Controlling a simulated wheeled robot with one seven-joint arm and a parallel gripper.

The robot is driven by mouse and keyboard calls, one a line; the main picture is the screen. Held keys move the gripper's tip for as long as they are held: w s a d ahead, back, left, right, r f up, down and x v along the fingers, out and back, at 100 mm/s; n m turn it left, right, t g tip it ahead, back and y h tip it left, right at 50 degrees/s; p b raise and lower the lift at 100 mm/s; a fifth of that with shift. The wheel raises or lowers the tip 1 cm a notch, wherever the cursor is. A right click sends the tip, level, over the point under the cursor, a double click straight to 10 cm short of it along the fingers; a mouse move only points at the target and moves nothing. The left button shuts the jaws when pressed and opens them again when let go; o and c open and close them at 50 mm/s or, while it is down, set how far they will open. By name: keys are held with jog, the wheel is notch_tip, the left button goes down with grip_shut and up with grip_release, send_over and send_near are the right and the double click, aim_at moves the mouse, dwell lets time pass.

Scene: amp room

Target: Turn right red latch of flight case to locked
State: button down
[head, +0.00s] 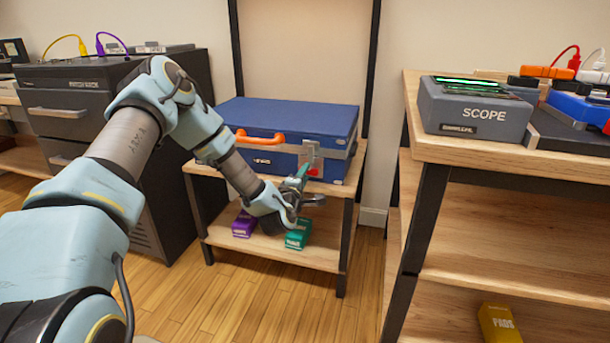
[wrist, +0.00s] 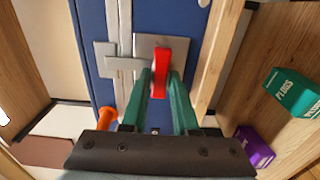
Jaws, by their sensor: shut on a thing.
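The blue flight case (head: 285,118) lies closed on the small wooden stand, with an orange handle (head: 260,137) on its front. The right red latch (wrist: 159,73) sits on a grey metal plate (wrist: 150,47) on the case front; it also shows in the head view (head: 312,172), partly behind my gripper. My gripper (wrist: 160,88) has its green fingers on both sides of the red latch and is shut on it. In the head view my gripper (head: 302,172) reaches the right front of the case. A grey bar (wrist: 122,63) extends left from the latch plate.
A purple box (head: 243,224) and a green box (head: 298,232) stand on the stand's lower shelf, below my gripper. A wooden workbench (head: 425,105) with a scope (head: 475,107) is to the right. A dark cabinet (head: 75,90) is to the left.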

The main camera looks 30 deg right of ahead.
dwell(0.5)
jog(key=c, duration=0.7)
grip_release()
jog(key=p+v, duration=0.1)
jog(key=v, duration=1)
jog(key=shift+w, duration=0.1)
